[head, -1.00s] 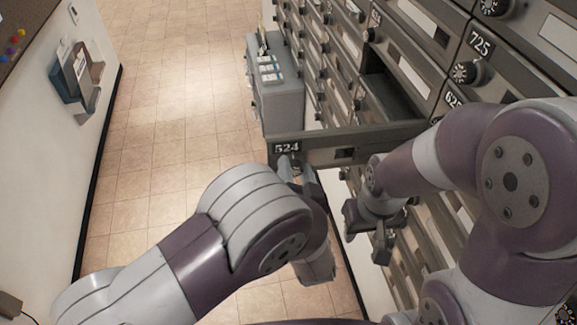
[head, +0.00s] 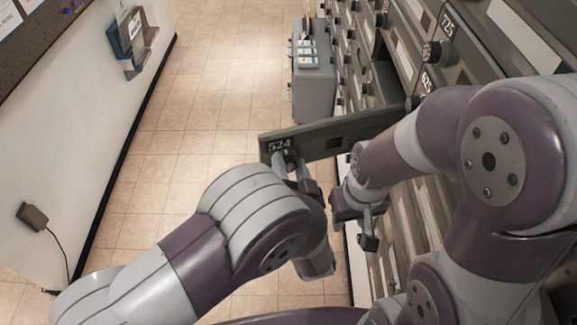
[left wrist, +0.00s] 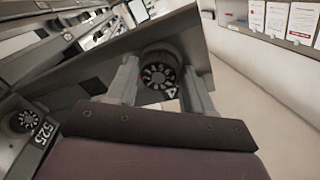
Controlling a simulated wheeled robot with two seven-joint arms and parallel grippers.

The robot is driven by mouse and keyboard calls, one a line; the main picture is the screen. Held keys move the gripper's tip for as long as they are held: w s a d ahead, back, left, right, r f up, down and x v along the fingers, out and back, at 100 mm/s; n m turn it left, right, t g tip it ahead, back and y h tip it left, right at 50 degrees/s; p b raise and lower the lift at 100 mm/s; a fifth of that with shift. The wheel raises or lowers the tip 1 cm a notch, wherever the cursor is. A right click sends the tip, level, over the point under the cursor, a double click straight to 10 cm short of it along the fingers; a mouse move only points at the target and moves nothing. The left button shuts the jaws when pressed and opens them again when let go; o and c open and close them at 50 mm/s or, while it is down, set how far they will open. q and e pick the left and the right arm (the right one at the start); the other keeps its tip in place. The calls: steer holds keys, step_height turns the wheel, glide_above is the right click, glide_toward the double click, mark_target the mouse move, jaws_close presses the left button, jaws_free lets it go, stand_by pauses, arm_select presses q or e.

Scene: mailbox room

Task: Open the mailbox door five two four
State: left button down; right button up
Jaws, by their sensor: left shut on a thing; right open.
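The mailbox door 524 (head: 318,140) is a dark grey panel that stands swung out from the wall of mailboxes in the head view. The opening behind it is partly hidden. My left gripper (head: 292,172) is at the door's free end, just below the number plate. In the left wrist view, the fingers of my left gripper (left wrist: 158,92) are shut on either side of the round dial knob (left wrist: 158,74) of this door. My right gripper (head: 352,222) is open and empty, close to the lower mailboxes and below the door.
The mailbox wall (head: 425,215) fills the right, with doors 725 and 625 near my right arm. A grey cabinet (head: 314,88) stands beyond the door. A wall rack (head: 133,40) hangs at left. The tiled floor (head: 215,90) between is clear.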

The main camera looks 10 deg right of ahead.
arm_select(q)
steer(key=shift+d, duration=0.15)
steer(key=c, duration=0.7)
jaws_free()
steer(key=shift+c, duration=0.2)
steer(key=o, duration=0.3)
steer(key=shift+d, duration=0.2)
arm_select(e)
steer(key=shift+d, duration=0.25)
steer(key=shift+a, duration=0.1)
